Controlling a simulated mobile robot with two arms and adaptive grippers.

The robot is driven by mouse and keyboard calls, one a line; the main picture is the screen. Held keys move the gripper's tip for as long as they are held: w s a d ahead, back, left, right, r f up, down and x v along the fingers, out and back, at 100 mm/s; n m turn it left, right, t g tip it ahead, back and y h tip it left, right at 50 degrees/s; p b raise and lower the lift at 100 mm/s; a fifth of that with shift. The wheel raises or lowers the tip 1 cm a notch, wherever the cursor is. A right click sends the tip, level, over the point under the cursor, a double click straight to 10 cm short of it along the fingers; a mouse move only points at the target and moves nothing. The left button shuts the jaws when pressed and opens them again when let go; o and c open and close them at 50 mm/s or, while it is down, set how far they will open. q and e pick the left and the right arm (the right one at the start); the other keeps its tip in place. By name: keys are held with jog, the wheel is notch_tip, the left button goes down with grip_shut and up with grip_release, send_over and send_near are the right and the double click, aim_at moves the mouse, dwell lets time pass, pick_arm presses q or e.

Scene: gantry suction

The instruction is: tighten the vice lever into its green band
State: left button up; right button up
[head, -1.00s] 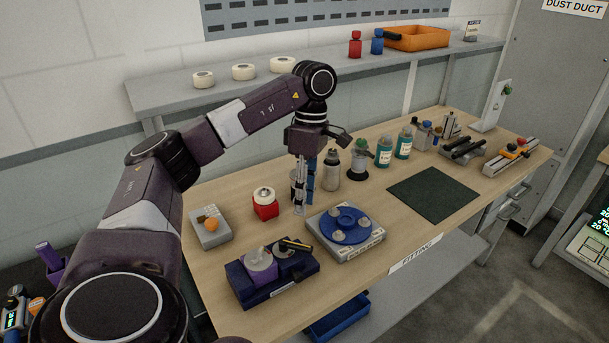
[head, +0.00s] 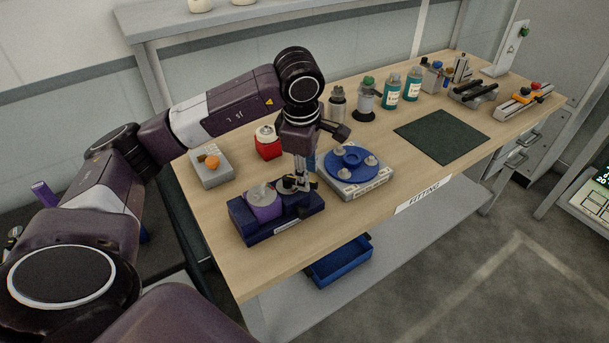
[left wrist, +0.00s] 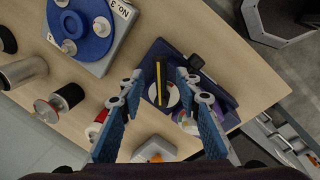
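A dark blue fixture (head: 240,222) stands near the front left of the bench, with a purple round part (head: 263,203) on it. In the left wrist view the fixture (left wrist: 217,101) carries a black lever with a yellow stripe (left wrist: 158,82), over a pale round face (left wrist: 173,97). I take this as the vice lever. I cannot make out a green band. My left gripper (head: 301,184) points down over the lever. In the left wrist view its blue fingers (left wrist: 160,76) are apart, one on each side of the lever, with no clear contact. My right gripper is out of view.
A blue turntable on a grey base (head: 352,165) stands close right of the gripper. A red holder (head: 268,147) and a grey block with an orange ball (head: 211,168) stand behind left. Bottles (head: 391,91) line the back. A dark mat (head: 442,137) lies clear at right.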

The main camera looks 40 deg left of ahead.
pick_arm(q)
jog(key=shift+w+a+f, duration=0.1)
jog(key=shift+w+f, duration=0.05)
jog(key=shift+f, duration=0.55)
jog(key=shift+w+f, duration=0.1)
jog(key=shift+f, duration=0.55)
grip_shut()
